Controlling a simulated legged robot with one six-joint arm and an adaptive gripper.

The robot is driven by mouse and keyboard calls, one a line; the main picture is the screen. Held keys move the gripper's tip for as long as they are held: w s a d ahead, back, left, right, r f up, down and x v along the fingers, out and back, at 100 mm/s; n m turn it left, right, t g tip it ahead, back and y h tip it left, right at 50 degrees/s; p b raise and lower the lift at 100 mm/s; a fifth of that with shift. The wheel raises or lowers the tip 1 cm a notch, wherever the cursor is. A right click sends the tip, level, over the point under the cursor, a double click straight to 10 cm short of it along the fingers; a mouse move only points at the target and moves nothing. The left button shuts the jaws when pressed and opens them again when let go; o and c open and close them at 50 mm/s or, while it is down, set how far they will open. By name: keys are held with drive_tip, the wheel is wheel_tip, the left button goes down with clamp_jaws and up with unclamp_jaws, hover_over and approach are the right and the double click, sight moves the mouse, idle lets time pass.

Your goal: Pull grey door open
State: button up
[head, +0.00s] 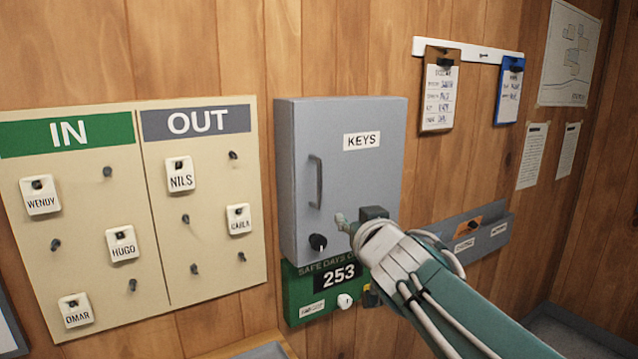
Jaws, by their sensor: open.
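The grey door (365,180) is the front of a grey wall box labelled KEYS, and it looks closed. Its vertical bar handle (316,181) is on the door's left side. A black round knob (318,242) sits below the handle. My gripper (345,222) is in front of the door's lower part, right of the knob and lower right of the handle. It is open and holds nothing that I can see. My gripper and arm hide the door's lower right corner.
An IN/OUT board (150,270) with hanging name tags is on the wall to the left. A green safe-days sign (300,290) is under the box. Clipboards (438,95) hang at the upper right. A grey wall tray (475,230) is right of the box.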

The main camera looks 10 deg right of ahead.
sight(320, 183)
drive_tip(key=w+a, duration=0.1)
drive_tip(key=w, duration=0.3)
drive_tip(key=w+a+r+n+y, duration=0.1)
drive_tip(key=w, duration=0.3)
drive_tip(key=w+a+r+t+y, duration=0.1)
drive_tip(key=w, duration=0.4)
drive_tip(key=shift+r, duration=0.2)
clamp_jaws()
